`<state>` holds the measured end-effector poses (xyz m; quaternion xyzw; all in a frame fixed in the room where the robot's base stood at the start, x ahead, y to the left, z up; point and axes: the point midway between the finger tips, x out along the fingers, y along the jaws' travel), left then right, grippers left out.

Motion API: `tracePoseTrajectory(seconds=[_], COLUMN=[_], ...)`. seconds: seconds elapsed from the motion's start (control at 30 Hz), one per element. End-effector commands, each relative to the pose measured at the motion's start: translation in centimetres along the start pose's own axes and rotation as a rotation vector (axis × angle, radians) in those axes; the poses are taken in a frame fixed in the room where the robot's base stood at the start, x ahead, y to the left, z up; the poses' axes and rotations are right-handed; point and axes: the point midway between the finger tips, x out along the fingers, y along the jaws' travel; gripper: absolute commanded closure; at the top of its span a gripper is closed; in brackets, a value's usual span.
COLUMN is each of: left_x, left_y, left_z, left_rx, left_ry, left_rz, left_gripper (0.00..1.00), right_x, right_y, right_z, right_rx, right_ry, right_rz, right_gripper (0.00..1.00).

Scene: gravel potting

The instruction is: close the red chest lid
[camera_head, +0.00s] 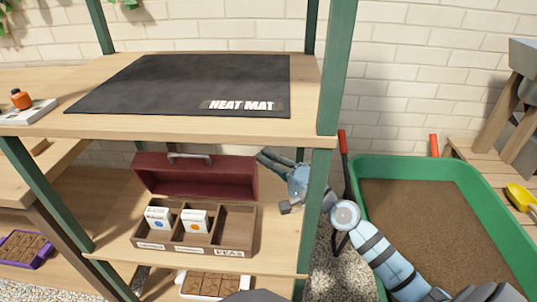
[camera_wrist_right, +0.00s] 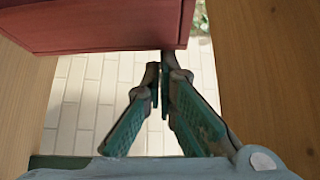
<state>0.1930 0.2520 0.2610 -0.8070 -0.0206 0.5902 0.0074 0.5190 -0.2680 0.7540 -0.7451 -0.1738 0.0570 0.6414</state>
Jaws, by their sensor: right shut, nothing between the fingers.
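The red chest lid (camera_head: 190,178) stands raised at the back of the chest, on the middle shelf of the rack. It has a grey handle (camera_head: 190,156) on its upper edge. The brown chest body (camera_head: 190,247) below is open and shows its compartments. My right gripper (camera_head: 264,156) is shut and empty, just right of the lid's upper right corner. The lid (camera_wrist_right: 95,25) fills the upper left of the right wrist view. The gripper's fingertips (camera_wrist_right: 162,68) are close by its right end; I cannot tell whether they touch. My left gripper is not in view.
Two seed packets (camera_head: 195,220) stand in the chest's left and middle compartments. A green post (camera_head: 314,200) stands right of the chest, beside my right arm. The heat mat shelf (camera_head: 300,126) is above. A green soil tub (camera_head: 455,165) stands at the right.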

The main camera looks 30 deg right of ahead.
Motion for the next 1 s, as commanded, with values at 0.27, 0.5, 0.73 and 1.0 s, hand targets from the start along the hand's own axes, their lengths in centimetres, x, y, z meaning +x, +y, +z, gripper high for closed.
tracePoseTrajectory(seconds=[0.27,0.5,0.73,1.0], left_x=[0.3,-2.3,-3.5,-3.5], left_y=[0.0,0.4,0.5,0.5], left_z=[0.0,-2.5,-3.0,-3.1], left_rx=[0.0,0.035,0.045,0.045], left_ry=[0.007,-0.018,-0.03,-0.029], left_rz=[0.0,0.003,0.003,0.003], left_gripper=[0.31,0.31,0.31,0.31], right_x=[-2.0,-2.6,-2.8,-2.8], right_y=[-0.5,-0.7,-1.0,-1.1], right_z=[2.6,3.3,3.5,3.4], right_rx=[-0.037,-0.091,-0.108,-0.108], right_ry=[-0.004,-0.004,-0.003,-0.002], right_rz=[-0.028,-0.073,-0.085,-0.085], right_gripper=[1.0,1.0,1.0,1.0])
